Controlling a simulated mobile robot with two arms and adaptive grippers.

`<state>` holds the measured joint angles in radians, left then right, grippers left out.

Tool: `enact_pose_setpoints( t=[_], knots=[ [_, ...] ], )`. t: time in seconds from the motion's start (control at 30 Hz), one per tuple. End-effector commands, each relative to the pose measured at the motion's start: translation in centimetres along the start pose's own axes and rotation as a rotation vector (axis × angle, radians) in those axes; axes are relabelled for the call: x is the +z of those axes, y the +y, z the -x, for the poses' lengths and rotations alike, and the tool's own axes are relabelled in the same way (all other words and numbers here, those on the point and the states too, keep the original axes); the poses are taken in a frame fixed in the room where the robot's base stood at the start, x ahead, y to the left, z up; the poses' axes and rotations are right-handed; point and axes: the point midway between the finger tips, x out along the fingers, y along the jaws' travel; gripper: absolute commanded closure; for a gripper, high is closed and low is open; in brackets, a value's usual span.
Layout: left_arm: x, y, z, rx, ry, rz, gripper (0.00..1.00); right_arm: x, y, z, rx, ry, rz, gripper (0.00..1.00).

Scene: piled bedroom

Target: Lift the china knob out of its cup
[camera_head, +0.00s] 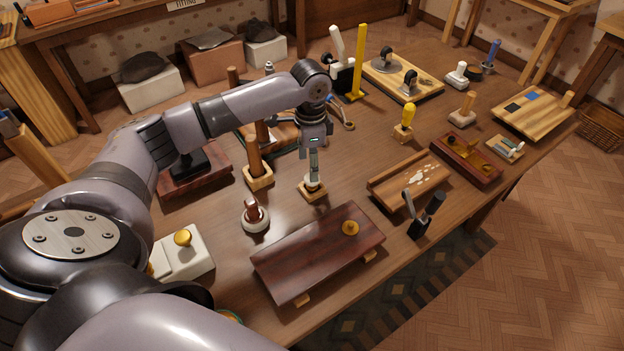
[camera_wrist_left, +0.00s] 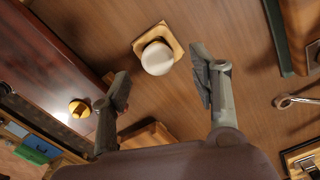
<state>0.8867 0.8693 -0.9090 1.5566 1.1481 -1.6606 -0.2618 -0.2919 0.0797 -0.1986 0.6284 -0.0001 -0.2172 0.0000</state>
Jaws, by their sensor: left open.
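The china knob (camera_wrist_left: 157,58) is a round white knob in the wrist view, above a square pale wooden block (camera_wrist_left: 176,36). In the head view the knob (camera_head: 313,181) stands upright on this block (camera_head: 313,194) near the middle of the table. Its cup is not clearly distinguishable beneath the knob. My left gripper (camera_head: 314,170) points down just above the knob and partly covers it. In the wrist view its two fingers (camera_wrist_left: 161,78) are spread and empty, with the knob beyond the gap between the tips.
A dark red wooden board (camera_head: 318,255) with a brass knob (camera_head: 350,228) lies in front. A white ring-based piece with a red-brown top (camera_head: 255,214) stands to the left. A wooden post (camera_head: 257,155) rises close behind on the left. Bare tabletop lies right of the block.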

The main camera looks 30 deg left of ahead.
Motion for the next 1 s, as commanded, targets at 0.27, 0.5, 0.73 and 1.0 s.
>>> enact_pose_setpoints(
  t=[0.27,0.5,0.73,1.0],
  knots=[
    [0.0,0.3,-2.5,0.002,-0.003,0.0,0.44,0.1,-0.7,0.8,-0.009,-0.005,-0.003,0.56],
    [-0.1,0.4,-5.4,-0.001,-0.002,0.0,0.44,1.6,-0.5,1.2,-0.006,-0.028,0.0,0.56],
    [-0.1,0.3,-5.6,-0.002,0.0,0.0,0.44,1.6,-0.1,1.1,-0.001,-0.028,0.002,0.56],
    [-0.1,0.3,-5.6,-0.001,0.0,0.0,0.61,1.2,0.0,1.1,0.0,-0.021,0.003,0.56]
  ],
)
